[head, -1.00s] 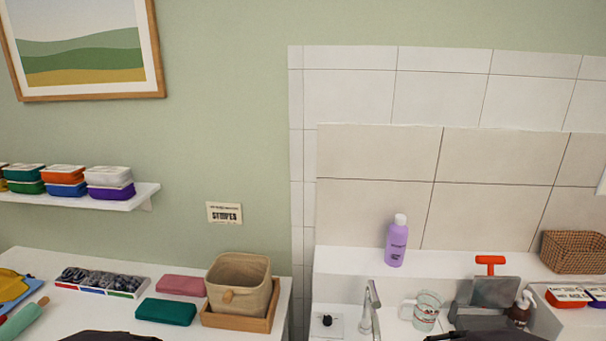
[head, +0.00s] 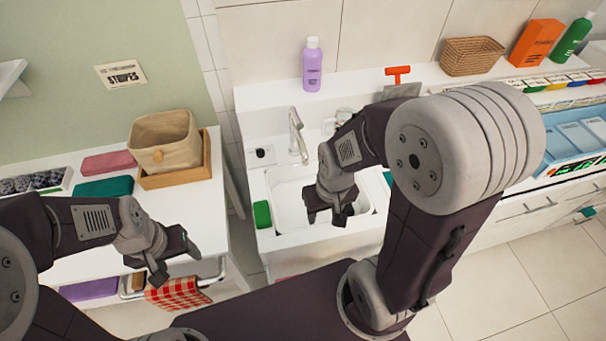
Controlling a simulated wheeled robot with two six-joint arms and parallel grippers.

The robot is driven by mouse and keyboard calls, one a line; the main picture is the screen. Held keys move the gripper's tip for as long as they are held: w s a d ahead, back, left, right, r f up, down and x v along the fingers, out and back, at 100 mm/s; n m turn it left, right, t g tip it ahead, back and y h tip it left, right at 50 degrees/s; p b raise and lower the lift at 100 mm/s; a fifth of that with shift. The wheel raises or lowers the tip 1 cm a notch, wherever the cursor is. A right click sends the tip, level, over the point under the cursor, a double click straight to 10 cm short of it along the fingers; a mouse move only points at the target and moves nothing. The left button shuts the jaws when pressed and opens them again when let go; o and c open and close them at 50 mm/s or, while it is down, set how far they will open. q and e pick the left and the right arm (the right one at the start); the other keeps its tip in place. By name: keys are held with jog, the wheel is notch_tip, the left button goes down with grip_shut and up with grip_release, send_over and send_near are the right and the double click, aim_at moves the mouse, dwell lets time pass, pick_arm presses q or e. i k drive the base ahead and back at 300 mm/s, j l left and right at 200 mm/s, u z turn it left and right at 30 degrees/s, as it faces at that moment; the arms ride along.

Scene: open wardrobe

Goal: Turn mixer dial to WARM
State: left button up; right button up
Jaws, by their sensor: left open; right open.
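A small black dial (head: 261,154) sits on a white plate on the counter, left of the faucet (head: 298,137). Its markings are too small to read. My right gripper (head: 327,217) is open and empty over the sink basin (head: 287,200), right of and nearer than the dial, not touching it. My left gripper (head: 176,265) is open and empty at the front of the left table, well left of and nearer than the dial.
A green sponge (head: 262,214) lies at the sink's left edge. A purple bottle (head: 312,66) stands on the ledge behind. A beige basket (head: 163,141) is on the left table (head: 198,205). A checked red cloth (head: 177,293) hangs in front. Space above the dial is clear.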

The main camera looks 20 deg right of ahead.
aim_at(260, 153)
jog(key=i+j+u, duration=0.1)
jog(key=j, duration=0.3)
jog(key=i+j+u, duration=0.15)
jog(key=j, duration=0.25)
jog(key=j+u, duration=0.1)
jog(key=j, duration=0.3)
jog(key=i, duration=0.05)
